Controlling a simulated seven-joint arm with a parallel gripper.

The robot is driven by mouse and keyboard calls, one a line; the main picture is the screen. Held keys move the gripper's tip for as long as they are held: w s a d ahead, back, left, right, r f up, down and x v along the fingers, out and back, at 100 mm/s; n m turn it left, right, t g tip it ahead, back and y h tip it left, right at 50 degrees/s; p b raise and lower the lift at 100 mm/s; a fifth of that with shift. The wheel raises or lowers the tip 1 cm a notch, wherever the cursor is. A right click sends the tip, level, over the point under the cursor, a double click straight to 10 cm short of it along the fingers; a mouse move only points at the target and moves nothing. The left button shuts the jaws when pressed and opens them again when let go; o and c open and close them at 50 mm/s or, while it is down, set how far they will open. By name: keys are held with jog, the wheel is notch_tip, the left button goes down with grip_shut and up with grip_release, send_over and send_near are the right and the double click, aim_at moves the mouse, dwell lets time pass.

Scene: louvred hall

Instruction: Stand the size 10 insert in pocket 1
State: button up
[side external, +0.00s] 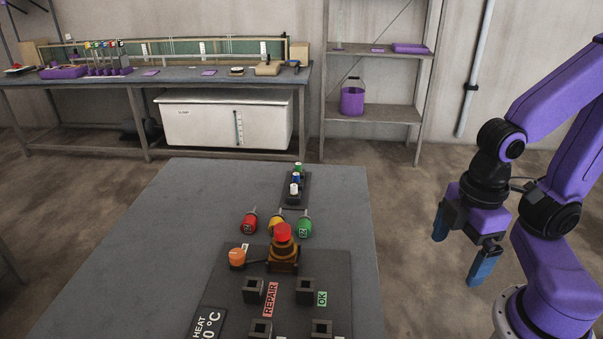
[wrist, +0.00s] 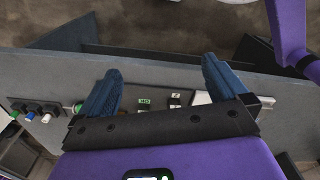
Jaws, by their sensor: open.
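My gripper (side external: 461,245) hangs to the right of the grey table, off its edge, with its two blue fingers spread and nothing between them. It also shows open and empty in the wrist view (wrist: 163,85). A red-handled piece (side external: 249,223), a yellow one (side external: 277,219) and a green one (side external: 304,227) lie mid-table; their size marks are too small to read. A dark rack (side external: 306,188) behind them holds white, blue and green capped pieces. Black square pockets (side external: 254,290) (side external: 305,291) stand on the dark board; I cannot read which is pocket 1.
An amber fixture with a red top (side external: 283,250) and an orange knob (side external: 237,257) stand at the board's back edge. A REPAIR label (side external: 270,299), an OK label (side external: 321,298) and a HEAT plate (side external: 205,325) lie nearby. The table's left side is clear.

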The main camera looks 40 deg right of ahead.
dwell(0.7)
jog(key=w+a+r+m, duration=0.1)
jog(key=w+r+m, duration=0.25)
jog(key=w, duration=0.45)
jog(key=w+a+r+m+t+y, duration=0.1)
jog(key=w+r+m, duration=0.25)
jog(key=w, duration=0.55)
jog(key=w+a+r+m, duration=0.1)
jog(key=w+r+m, duration=0.2)
jog(key=w+m, duration=0.35)
jog(key=w+d+r+m+t, duration=0.2)
jog(key=w+d+r+m, duration=0.2)
jog(key=w+d, duration=0.55)
jog(key=w+d+r+m+t, duration=0.1)
jog(key=w+d+r+m, duration=0.35)
jog(key=w+d, duration=0.45)
jog(key=x, duration=1)
jog(key=shift+w+a+f, duration=0.2)
jog(key=shift+w+a, duration=0.15)
jog(key=shift+w, duration=0.1)
jog(key=shift+r, duration=0.15)
